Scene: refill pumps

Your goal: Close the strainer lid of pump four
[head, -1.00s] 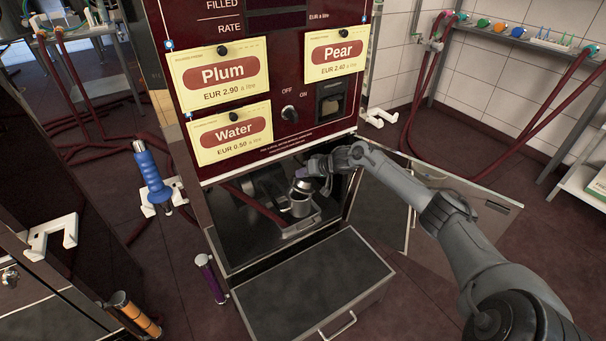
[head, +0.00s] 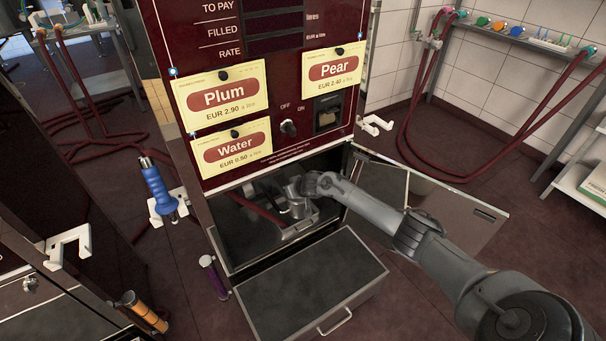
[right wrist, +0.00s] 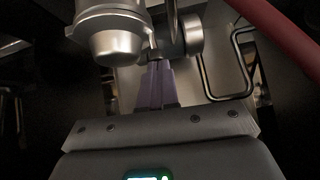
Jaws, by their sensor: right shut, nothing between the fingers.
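The silver strainer (head: 297,207) of the pump sits inside the open lower cabinet in the head view, partly hidden by my right arm. In the right wrist view a silver metal body with a rounded end (right wrist: 113,42) is close up at the upper left. A round metal piece (right wrist: 193,32) is just right of it. My right gripper (right wrist: 157,66) has its purple fingers shut together and empty, close beside these parts; contact cannot be told. Whether the lid is fully down cannot be told. My left gripper is in neither view.
The cabinet door (head: 440,205) stands open to the right, beneath my arm. A dark-topped drawer (head: 310,283) sticks out below the opening. A red hose (head: 255,205) runs inside the cabinet and shows at the upper right of the wrist view (right wrist: 283,35). A blue nozzle (head: 159,190) hangs at left.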

